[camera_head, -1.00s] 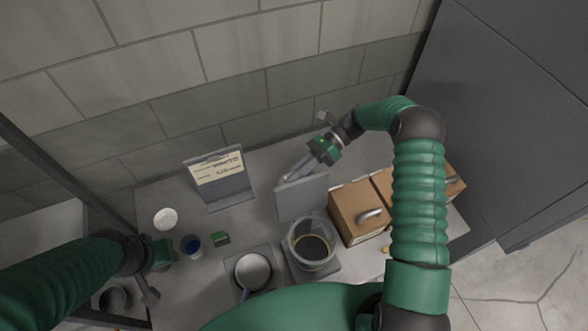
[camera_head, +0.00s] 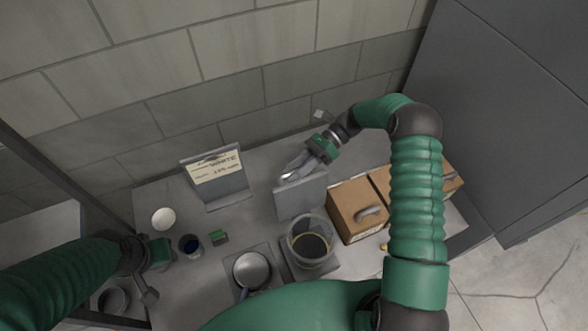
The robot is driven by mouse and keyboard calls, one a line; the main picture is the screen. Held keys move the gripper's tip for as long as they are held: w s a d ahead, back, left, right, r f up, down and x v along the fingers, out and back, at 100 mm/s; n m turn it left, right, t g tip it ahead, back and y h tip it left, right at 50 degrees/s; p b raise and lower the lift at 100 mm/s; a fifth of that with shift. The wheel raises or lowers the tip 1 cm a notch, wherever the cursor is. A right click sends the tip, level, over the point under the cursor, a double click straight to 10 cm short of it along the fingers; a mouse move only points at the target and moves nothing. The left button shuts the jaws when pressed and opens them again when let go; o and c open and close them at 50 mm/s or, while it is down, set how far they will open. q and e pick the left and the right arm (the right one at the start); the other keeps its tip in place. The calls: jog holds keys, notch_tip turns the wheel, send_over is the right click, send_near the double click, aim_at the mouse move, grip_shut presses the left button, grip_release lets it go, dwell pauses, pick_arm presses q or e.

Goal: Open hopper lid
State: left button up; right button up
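A clear round hopper (camera_head: 311,242) with dark contents stands on a grey base right of the table's middle. A flat grey panel, seemingly its lid (camera_head: 300,199), stands upright behind it, so the hopper's mouth is uncovered. My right gripper (camera_head: 292,173) is at the panel's top edge, beside a small pale handle-like part. I cannot tell if its fingers touch or grip it. My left gripper (camera_head: 149,291) hangs at the lower left, away from the hopper; its finger opening is unclear.
A pan (camera_head: 251,269) sits left of the hopper. Brown boxes with handles (camera_head: 356,208) stand to its right, partly behind my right arm.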

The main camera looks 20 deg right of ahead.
jog(key=shift+w+d, duration=0.1)
jog(key=shift+d, duration=0.2)
jog(key=b+v, duration=0.5)
jog(key=v, duration=0.6)
jog(key=shift+d, duration=0.2)
jog(key=shift+r, duration=0.15)
jog(key=shift+w, duration=0.1)
